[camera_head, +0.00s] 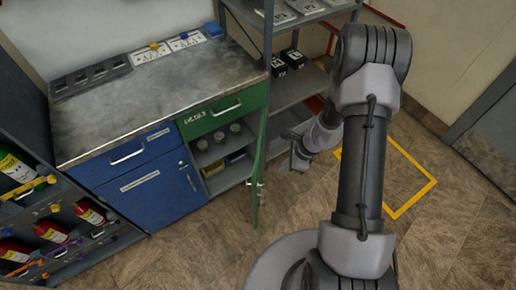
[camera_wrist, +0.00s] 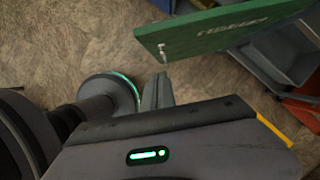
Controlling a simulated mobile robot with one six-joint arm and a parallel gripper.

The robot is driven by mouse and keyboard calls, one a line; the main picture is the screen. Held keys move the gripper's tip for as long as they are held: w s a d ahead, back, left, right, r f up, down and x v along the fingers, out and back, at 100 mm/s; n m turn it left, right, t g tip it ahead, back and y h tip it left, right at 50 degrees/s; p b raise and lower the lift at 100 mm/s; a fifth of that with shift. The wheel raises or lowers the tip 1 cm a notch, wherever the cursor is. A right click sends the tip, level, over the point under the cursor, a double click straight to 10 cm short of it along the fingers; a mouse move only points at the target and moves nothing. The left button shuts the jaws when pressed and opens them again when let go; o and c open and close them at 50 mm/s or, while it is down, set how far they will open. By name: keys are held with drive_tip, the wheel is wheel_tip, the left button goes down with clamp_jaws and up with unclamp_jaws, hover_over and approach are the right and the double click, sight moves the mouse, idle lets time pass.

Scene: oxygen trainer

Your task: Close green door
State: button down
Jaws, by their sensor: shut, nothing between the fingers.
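The green door (camera_head: 259,168) stands open, swung out from the right side of the cabinet under the workbench. Its inside shelves with several round items show behind it. A small handle (camera_head: 256,184) is on the door. My gripper (camera_head: 291,152) is to the right of the door, on its outer side, apart from it and shut with nothing in it. In the wrist view the green door (camera_wrist: 235,24) runs across the top right, with its handle (camera_wrist: 162,50) near its left end. My gripper's fingers (camera_wrist: 157,88) are just below that handle, with a gap.
A green drawer (camera_head: 223,110) is shut above the opening. Blue drawers and a blue door (camera_head: 160,192) are on the left. A grey shelf rack (camera_head: 298,88) stands behind my arm. A rack with red cylinders (camera_head: 50,232) is at far left. Floor before the cabinet is clear.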

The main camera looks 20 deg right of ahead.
drive_tip(key=w+a+f+b, duration=0.2)
drive_tip(key=a+f+b, duration=0.3)
drive_tip(key=a+f, duration=0.2)
drive_tip(key=shift+f, duration=0.9)
